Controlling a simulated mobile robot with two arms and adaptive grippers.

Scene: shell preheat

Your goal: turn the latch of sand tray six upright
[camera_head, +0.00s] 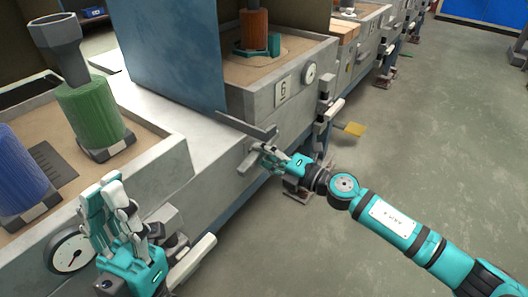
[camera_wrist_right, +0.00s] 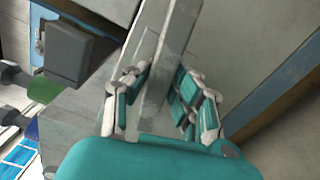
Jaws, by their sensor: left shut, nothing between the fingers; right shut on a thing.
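Sand tray six (camera_head: 262,112) is the grey tray with the "6" plate in the head view. My right gripper (camera_head: 268,157) is at the lower front corner of this tray. Its fingers are closed around a grey bar, the latch (camera_head: 247,163), whose end sticks out left of the fingers, slanting rather than upright. In the right wrist view the latch (camera_wrist_right: 165,55) runs between the fingers of the right gripper (camera_wrist_right: 160,105). The fingers hide part of it in the head view. My left gripper (camera_head: 112,205) is shut and empty, fingers up, before the nearer tray.
A dark grey ledge (camera_head: 246,125) juts out just above the right gripper. The nearer tray (camera_head: 160,165) holds a green cylinder (camera_head: 92,115) and a blue cylinder (camera_head: 18,178). A blue panel (camera_head: 170,45) stands between the trays.

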